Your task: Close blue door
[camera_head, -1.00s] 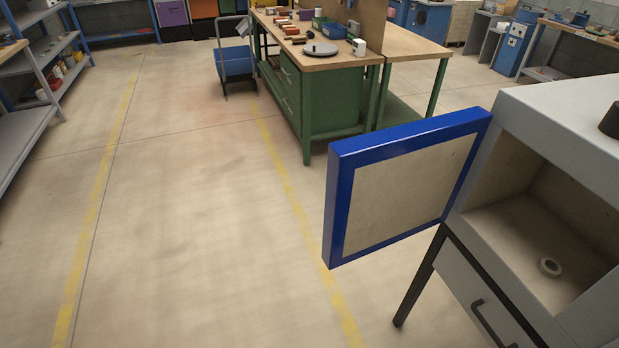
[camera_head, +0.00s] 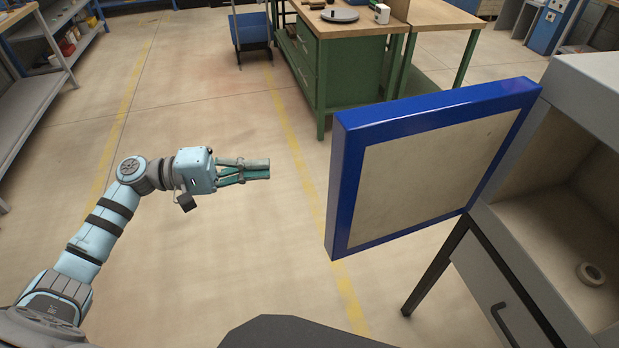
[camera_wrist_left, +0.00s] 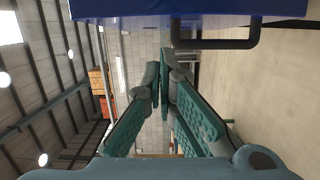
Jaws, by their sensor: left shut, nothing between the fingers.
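The blue door (camera_head: 430,165), blue-framed with a beige inner panel, stands wide open on the grey cabinet (camera_head: 585,85) at the right of the head view. My left gripper (camera_head: 268,169) is shut and empty, left of the door and apart from it, pointing right. In the left wrist view the left gripper's fingertips (camera_wrist_left: 165,58) are together. A blue surface with a dark handle (camera_wrist_left: 215,38) crosses the top of that view; it appears to be the door's outer side. My right gripper is not in view.
A pale ring (camera_head: 591,274) lies inside the open cabinet. A drawer (camera_head: 495,285) with a dark handle is below. A green workbench (camera_head: 340,75) stands behind the door. Grey shelving (camera_head: 35,90) is at the far left. The floor around my left arm is clear.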

